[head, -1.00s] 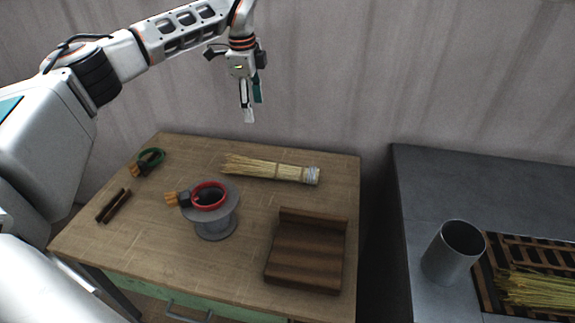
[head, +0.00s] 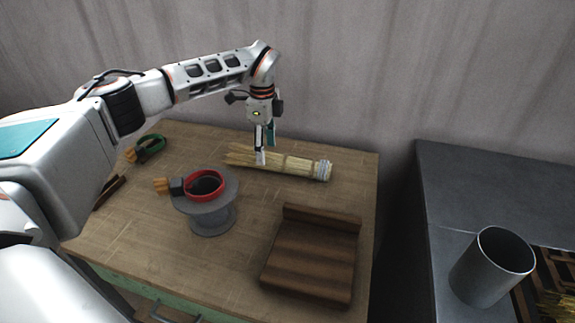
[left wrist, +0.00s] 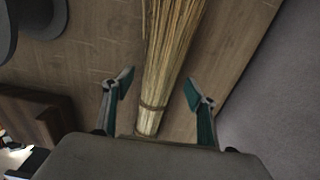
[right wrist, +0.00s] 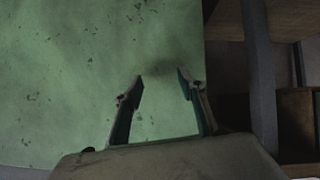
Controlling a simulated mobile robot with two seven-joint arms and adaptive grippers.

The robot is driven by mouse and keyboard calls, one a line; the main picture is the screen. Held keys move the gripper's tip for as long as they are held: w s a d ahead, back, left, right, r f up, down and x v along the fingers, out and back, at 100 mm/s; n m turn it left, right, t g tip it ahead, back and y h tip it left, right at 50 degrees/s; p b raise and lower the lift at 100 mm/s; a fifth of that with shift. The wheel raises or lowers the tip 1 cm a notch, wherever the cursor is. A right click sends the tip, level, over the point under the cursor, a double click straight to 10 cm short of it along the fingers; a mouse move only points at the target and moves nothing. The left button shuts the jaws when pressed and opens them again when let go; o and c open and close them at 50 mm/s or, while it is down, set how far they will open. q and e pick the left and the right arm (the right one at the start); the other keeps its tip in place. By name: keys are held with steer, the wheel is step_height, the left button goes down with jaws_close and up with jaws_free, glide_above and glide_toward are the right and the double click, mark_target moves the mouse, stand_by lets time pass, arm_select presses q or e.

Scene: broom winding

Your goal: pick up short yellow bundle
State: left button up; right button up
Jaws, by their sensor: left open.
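The short yellow bundle (head: 297,164) is a straw bundle lying near the back of the wooden table, with a pale wrapped end at the right. My left gripper (head: 265,161) is open and points down over the bundle, left of its middle. In the left wrist view the bundle (left wrist: 168,50) runs between the two spread fingers of the gripper (left wrist: 157,92). I cannot tell whether the fingers touch it. My right gripper (right wrist: 161,85) is open and empty in the right wrist view, in front of a green surface.
A dark bench (head: 480,190) with a metal cup (head: 491,267) is at the right. The wall is behind.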

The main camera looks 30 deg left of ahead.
mark_target(267, 153)
arm_select(q)
step_height(267, 153, down, 4)
steer(key=shift+w+f+b, duration=0.1)
steer(key=shift+f+b, duration=0.05)
steer(key=shift+b, duration=0.35)
steer(key=shift+r, duration=0.2)
steer(key=shift+c, duration=0.7)
steer(key=c, duration=1.1)
steer(key=shift+o, duration=0.2)
